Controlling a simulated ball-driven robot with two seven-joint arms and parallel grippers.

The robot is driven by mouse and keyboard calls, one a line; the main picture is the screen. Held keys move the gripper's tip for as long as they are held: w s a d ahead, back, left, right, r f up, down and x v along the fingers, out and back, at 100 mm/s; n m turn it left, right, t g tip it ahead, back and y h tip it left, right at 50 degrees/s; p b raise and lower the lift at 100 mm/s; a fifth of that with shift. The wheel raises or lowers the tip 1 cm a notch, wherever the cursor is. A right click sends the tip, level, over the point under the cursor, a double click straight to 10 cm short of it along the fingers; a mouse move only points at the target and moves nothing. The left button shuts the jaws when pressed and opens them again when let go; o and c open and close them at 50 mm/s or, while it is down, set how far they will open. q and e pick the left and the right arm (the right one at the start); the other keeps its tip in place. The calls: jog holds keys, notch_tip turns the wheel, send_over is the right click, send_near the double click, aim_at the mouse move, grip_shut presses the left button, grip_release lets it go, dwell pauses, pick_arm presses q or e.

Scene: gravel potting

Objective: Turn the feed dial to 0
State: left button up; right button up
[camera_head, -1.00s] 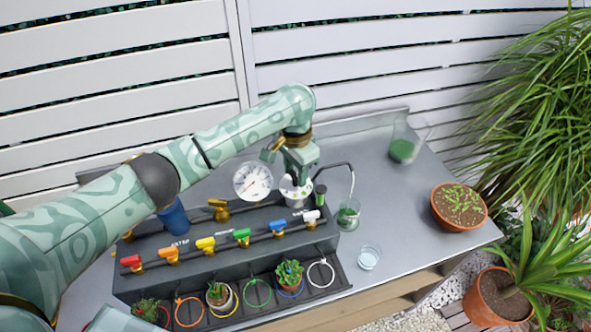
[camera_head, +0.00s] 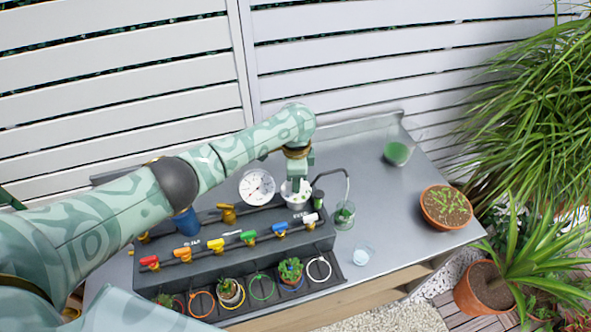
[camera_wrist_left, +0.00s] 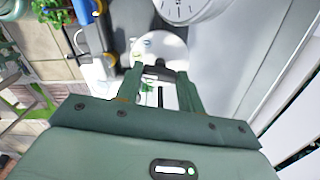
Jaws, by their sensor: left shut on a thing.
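The feed dial (camera_head: 299,197) is a white round face on the grey console's right end, beside the gauge. My left gripper (camera_head: 297,183) points down onto it from above and partly hides it. In the left wrist view, the fingers (camera_wrist_left: 160,86) are shut on the dial's dark grip, in front of the white dial face (camera_wrist_left: 165,47). The dial's marks are too small or covered to read. My right gripper is out of view.
A white gauge (camera_head: 257,187) stands left of the dial. Several coloured valves, such as the blue valve (camera_head: 280,229), line the console. A bent spout reaches over a glass beaker (camera_head: 344,216). A jug (camera_head: 398,150) and terracotta pot (camera_head: 446,207) stand right.

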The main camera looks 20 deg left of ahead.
pick_arm(q)
jog(key=shift+r+m+p, duration=0.15)
jog(key=shift+m+p, duration=0.3)
jog(key=shift+m, duration=0.45)
jog(key=m+p, duration=0.1)
jog(key=m, duration=0.1)
jog(key=shift+m, duration=0.4)
jog(key=shift+m+p, duration=0.4)
jog(key=shift+m, duration=1.8)
jog(key=o, duration=1)
